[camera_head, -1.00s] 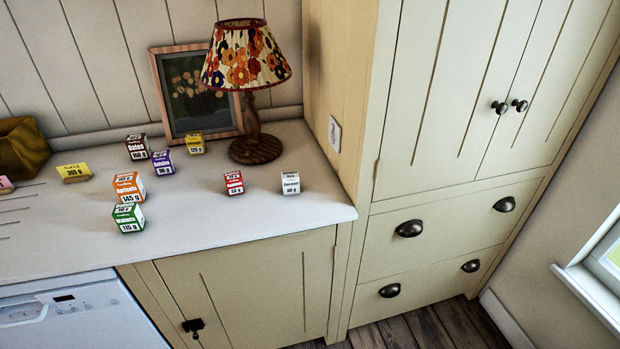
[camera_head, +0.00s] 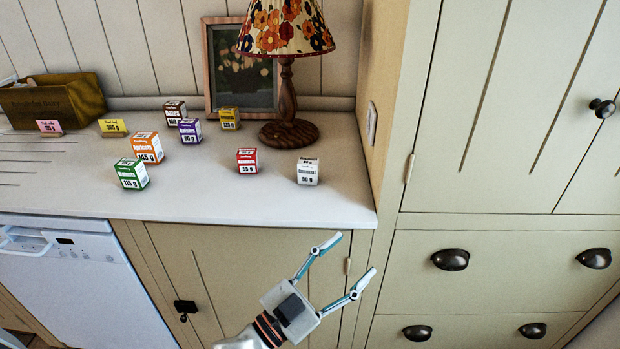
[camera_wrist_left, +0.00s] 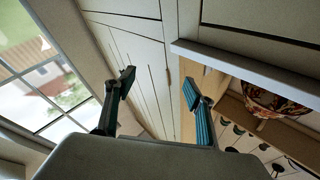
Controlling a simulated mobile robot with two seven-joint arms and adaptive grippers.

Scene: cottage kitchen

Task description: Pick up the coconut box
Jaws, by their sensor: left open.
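The coconut box is the small white box (camera_head: 308,171) with dark print, standing on the counter near its right front edge in the head view. My left gripper (camera_head: 350,257) is open and empty, in front of the cabinet and below the counter's edge, apart from the box. In the left wrist view its two fingers (camera_wrist_left: 163,88) are spread with nothing between them. I cannot make out the coconut box in the wrist view. My right gripper is in neither view.
A red box (camera_head: 246,161) stands left of the white box. Other small boxes, including a green one (camera_head: 131,174), stand farther left on the counter (camera_head: 240,198). A lamp (camera_head: 287,100) stands behind. A tall cupboard (camera_head: 480,120) closes off the right side.

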